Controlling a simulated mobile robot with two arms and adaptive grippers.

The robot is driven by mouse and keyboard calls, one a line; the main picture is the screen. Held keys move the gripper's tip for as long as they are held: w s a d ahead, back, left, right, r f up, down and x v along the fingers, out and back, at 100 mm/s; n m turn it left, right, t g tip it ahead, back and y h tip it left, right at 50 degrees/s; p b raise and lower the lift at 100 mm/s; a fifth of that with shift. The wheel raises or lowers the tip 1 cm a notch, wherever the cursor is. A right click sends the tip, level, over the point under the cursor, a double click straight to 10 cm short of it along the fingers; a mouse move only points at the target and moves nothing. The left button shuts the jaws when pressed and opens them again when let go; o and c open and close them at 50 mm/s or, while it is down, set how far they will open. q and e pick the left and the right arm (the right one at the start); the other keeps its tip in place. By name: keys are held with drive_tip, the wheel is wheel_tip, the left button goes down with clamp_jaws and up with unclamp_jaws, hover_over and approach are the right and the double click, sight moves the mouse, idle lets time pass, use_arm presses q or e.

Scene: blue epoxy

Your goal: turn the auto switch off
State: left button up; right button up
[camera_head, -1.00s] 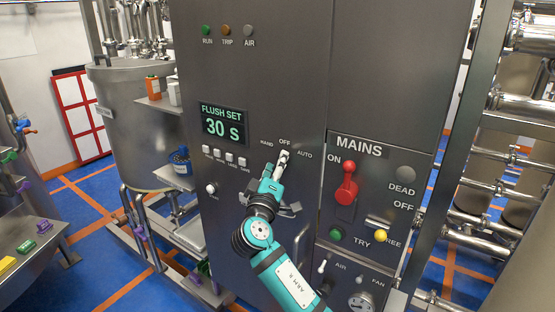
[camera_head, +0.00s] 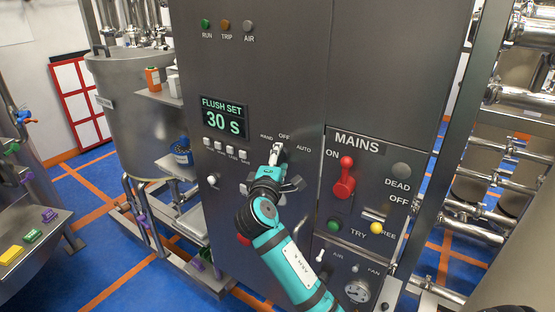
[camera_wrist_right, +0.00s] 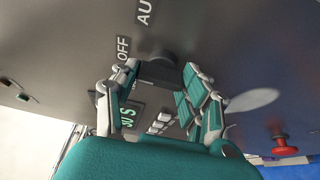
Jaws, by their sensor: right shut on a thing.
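The auto switch (camera_wrist_right: 158,68) is a dark rotary knob on the grey cabinet front, with HAND, OFF and AUTO labels around it. In the wrist view it sits between the fingers of my right gripper (camera_wrist_right: 160,88), which is shut on it. In the head view my right gripper (camera_head: 277,153) reaches the panel just below the OFF label and covers the knob. I cannot tell which label the knob points to. My left gripper is not in view.
A FLUSH SET display (camera_head: 222,119) and a row of small white buttons (camera_head: 231,150) are left of the switch. The MAINS panel with a red lever (camera_head: 344,180) is on the right. A red button (camera_wrist_right: 284,146) also shows in the wrist view.

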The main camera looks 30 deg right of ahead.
drive_tip(key=o, duration=1.2)
drive_tip(key=shift+c, duration=0.2)
drive_tip(key=v, duration=1.2)
